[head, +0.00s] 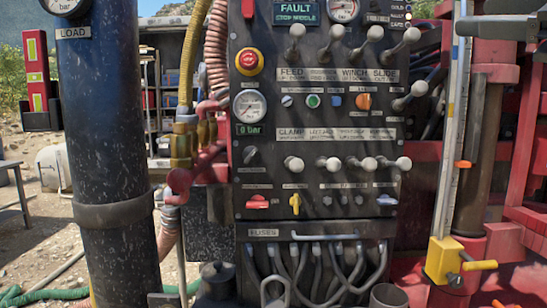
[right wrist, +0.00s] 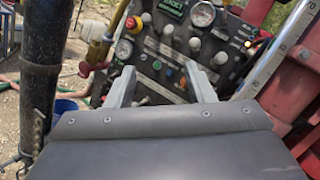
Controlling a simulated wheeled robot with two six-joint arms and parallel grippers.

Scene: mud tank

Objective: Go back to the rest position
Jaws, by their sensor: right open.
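My right gripper (right wrist: 160,78) shows in the right wrist view. Its two grey fingers stand wide apart with nothing between them. They point toward the control panel (right wrist: 172,62), which lies beyond the fingertips; the gap to it is hard to judge. In the head view the same control panel (head: 325,135) faces me with its knobs, levers and gauges, and I cannot make out either gripper clearly there. My left gripper is in neither view.
A thick dark post marked LOAD (head: 108,150) stands left of the panel. A red valve with hoses (head: 190,165) sits between them. Right of the panel are a ruled rail (head: 450,140), a yellow block (head: 443,260) and red framework. Cables (head: 315,268) hang below the panel.

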